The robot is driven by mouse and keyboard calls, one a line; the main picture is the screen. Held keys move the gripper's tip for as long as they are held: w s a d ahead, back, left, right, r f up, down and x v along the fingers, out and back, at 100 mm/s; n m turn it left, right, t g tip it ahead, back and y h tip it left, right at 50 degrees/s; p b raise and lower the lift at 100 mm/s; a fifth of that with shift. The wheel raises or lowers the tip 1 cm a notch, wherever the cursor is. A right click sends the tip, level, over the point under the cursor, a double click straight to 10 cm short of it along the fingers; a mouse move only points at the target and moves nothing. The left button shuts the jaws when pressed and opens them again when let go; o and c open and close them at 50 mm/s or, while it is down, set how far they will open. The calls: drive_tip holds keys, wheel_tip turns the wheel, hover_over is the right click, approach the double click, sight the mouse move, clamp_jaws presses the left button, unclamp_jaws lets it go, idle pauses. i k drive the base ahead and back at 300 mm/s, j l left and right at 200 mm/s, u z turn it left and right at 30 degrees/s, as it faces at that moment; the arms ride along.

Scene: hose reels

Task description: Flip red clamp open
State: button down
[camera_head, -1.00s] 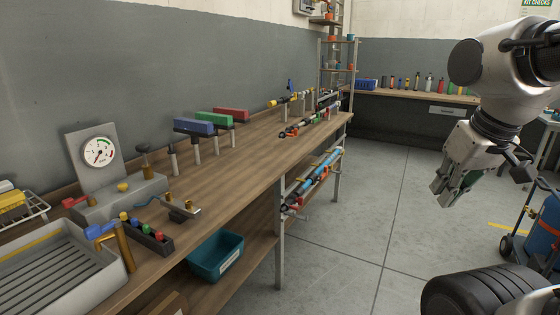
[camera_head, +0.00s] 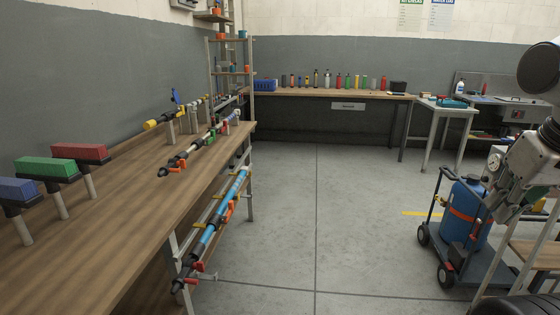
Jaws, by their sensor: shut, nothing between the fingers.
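Hoses with fittings lie on the bench and on the rack below it. A small red clamp-like part (camera_head: 190,281) shows at the near end of the blue hoses (camera_head: 212,222) on the lower rack. Other red-orange parts (camera_head: 180,164) sit on the dark hose on the bench top. I cannot tell which is the task's clamp, or whether it is open. My gripper (camera_head: 498,207) is at the right edge, shut and empty, far from the hoses and over the floor side. The arm is partly cut off by the frame.
The wooden bench (camera_head: 120,215) runs along the left wall, with blue, green and red blocks on posts. A cart with a blue tank (camera_head: 467,215) stands at right. A back bench (camera_head: 330,93) holds several bottles. The middle floor is clear.

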sight(225, 127)
drive_tip(key=i+l, duration=0.1)
drive_tip(key=i, duration=1.15)
drive_tip(key=i+l+u, duration=0.15)
drive_tip(key=i+u, duration=0.3)
drive_tip(key=i+l+u, duration=0.25)
drive_tip(key=i+u, duration=0.15)
drive_tip(key=i+l+u, duration=0.75)
drive_tip(key=l, duration=0.15)
